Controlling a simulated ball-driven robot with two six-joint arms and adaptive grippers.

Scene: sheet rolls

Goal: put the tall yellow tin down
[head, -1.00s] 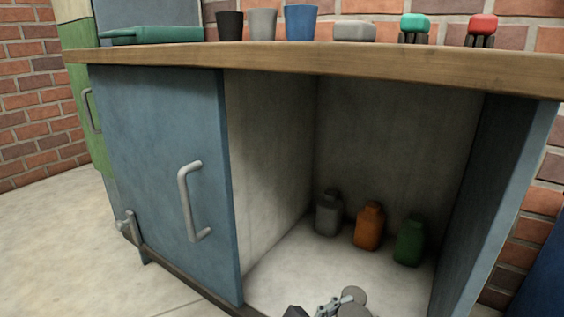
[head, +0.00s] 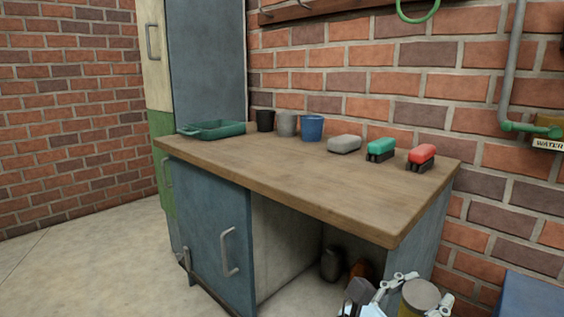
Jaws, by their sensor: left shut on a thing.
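The tall yellow tin (head: 421,292) is at the bottom edge of the head view, right of centre. I see its round greyish lid and a little of its yellow side; its lower part is cut off by the frame. My left gripper (head: 418,297) is shut on the tin, with its grey finger links on both sides of it. The tin is in front of the cabinet, below the level of the wooden worktop (head: 300,172). What is under the tin is out of the picture. My right gripper is not in view.
The worktop carries a green tray (head: 216,130), black, grey and blue cups, a grey block (head: 344,144), and green and red brushes at the back. Its front half is clear.

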